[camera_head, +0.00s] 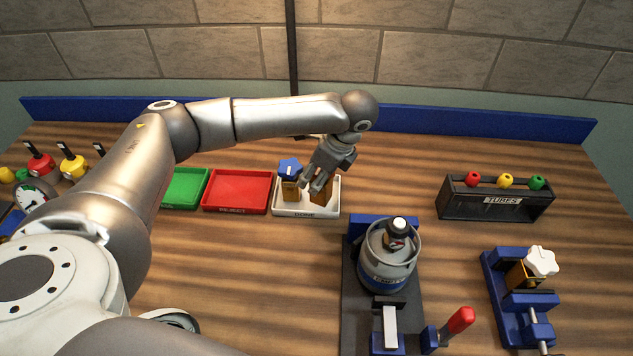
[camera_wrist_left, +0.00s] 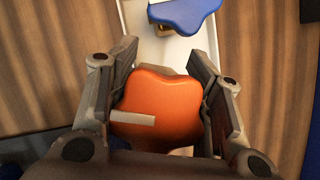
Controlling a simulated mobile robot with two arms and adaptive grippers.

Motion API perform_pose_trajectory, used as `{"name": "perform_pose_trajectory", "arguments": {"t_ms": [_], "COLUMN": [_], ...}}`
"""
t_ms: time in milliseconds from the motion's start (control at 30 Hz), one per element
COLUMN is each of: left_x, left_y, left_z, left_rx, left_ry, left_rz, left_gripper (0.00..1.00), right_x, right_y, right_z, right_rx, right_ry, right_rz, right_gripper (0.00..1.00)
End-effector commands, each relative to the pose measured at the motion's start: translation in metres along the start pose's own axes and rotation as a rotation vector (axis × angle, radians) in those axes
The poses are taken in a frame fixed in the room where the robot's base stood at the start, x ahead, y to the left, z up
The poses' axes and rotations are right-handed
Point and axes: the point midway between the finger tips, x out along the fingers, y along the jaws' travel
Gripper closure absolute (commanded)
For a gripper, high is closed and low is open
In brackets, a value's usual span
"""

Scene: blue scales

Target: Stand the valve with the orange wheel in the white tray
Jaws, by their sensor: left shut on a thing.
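The valve with the orange wheel (camera_wrist_left: 158,108) is between the two fingers of my left gripper (camera_wrist_left: 165,95) in the left wrist view, and they are shut on it. In the head view my left gripper (camera_head: 318,180) reaches down over the right half of the white tray (camera_head: 305,212), labelled DONE. The valve's brass body (camera_head: 320,196) shows below the fingers, roughly upright, and its wheel is hidden by the gripper. I cannot tell if its base touches the tray floor. My right gripper is not in view.
A valve with a blue wheel (camera_head: 291,170) stands in the tray's left half, close by. A red tray (camera_head: 237,191) and a green tray (camera_head: 184,188) lie to the left.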

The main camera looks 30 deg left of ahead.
Motion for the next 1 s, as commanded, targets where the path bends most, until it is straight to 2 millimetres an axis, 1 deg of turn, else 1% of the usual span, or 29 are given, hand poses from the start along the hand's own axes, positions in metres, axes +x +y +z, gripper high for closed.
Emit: {"name": "perform_pose_trajectory", "arguments": {"t_ms": [167,200,300,433,800,833,1000], "left_x": [0.007,0.01,0.022,0.035,0.04,0.042,0.041], "left_y": [-0.007,-0.01,-0.009,-0.01,-0.009,-0.009,-0.009], "left_z": [-0.002,-0.002,-0.007,-0.012,-0.015,-0.015,-0.015], "left_rx": [-0.001,-0.002,0.001,0.0,0.0,0.0,0.0], "left_ry": [-0.001,-0.001,-0.003,-0.001,0.0,0.0,0.0], "left_rz": [-0.001,-0.002,0.0,-0.003,-0.003,-0.002,-0.002], "left_gripper": [0.94,0.94,0.94,0.94,0.94,0.54,0.32], "right_x": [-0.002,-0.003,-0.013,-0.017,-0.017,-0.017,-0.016], "right_y": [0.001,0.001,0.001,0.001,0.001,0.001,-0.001], "right_z": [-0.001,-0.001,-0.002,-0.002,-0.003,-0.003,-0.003], "right_rx": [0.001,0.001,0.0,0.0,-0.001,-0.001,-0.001], "right_ry": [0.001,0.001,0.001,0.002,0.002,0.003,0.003], "right_rz": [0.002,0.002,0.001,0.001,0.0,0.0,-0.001], "right_gripper": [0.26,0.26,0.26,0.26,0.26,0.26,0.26]}}
